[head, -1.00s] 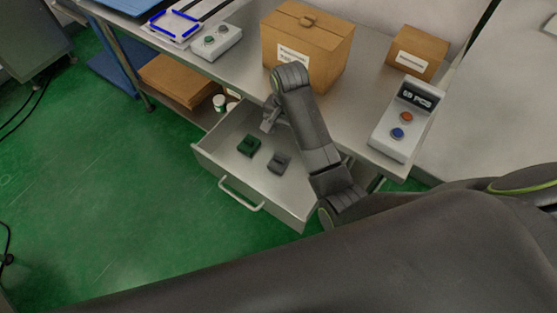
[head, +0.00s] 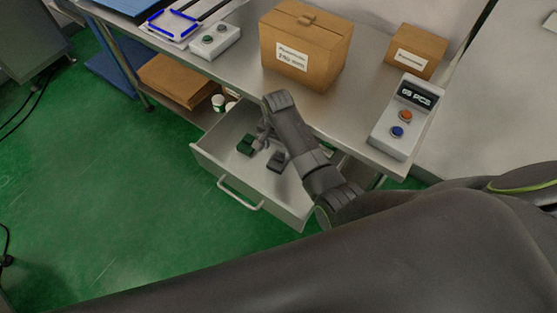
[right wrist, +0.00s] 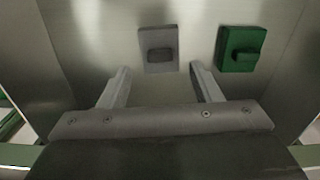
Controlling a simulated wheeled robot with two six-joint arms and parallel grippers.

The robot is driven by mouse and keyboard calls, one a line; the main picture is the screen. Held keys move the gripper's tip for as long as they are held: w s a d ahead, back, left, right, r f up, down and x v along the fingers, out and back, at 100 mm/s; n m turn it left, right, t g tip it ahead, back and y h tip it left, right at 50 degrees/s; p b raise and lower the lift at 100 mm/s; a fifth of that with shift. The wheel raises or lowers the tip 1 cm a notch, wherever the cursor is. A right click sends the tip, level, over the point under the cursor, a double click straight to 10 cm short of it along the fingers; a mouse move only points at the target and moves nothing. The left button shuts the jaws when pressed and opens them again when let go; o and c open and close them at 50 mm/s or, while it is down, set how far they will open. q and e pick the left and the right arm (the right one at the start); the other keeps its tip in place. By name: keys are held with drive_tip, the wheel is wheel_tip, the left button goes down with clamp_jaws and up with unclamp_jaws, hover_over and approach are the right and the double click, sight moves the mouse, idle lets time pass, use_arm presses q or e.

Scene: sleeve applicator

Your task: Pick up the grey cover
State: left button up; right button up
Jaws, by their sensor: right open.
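The grey cover (head: 276,161) lies in the open drawer (head: 222,165), beside the green cover (head: 246,145). In the right wrist view the grey cover (right wrist: 158,50) is a flat block with a raised dark knob, lying on the drawer floor. My right gripper (head: 263,141) is over the drawer, close to both covers. In the right wrist view its two fingers (right wrist: 162,72) are apart with nothing between them, and the grey cover lies just ahead of the gap. The green cover (right wrist: 241,48) is ahead and right of the right finger. My left gripper is not in view.
The drawer's walls and front handle (head: 240,194) surround the covers. On the table above stand a large carton (head: 305,45), a smaller carton (head: 415,52), a counter box with buttons (head: 406,120) and a small button box (head: 216,42). Bottles (head: 219,102) sit behind the drawer.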

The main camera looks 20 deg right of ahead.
sight(279, 158)
drive_tip(key=shift+w+d+f, duration=0.1)
drive_tip(key=shift+d+f, duration=0.05)
drive_tip(key=shift+f, duration=2.45)
drive_tip(key=c, duration=1.1)
drive_tip(key=shift+o, duration=0.2)
drive_tip(key=shift+r, duration=0.1)
wheel_tip(279, 158, up, 10)
drive_tip(key=shift+p, duration=0.35)
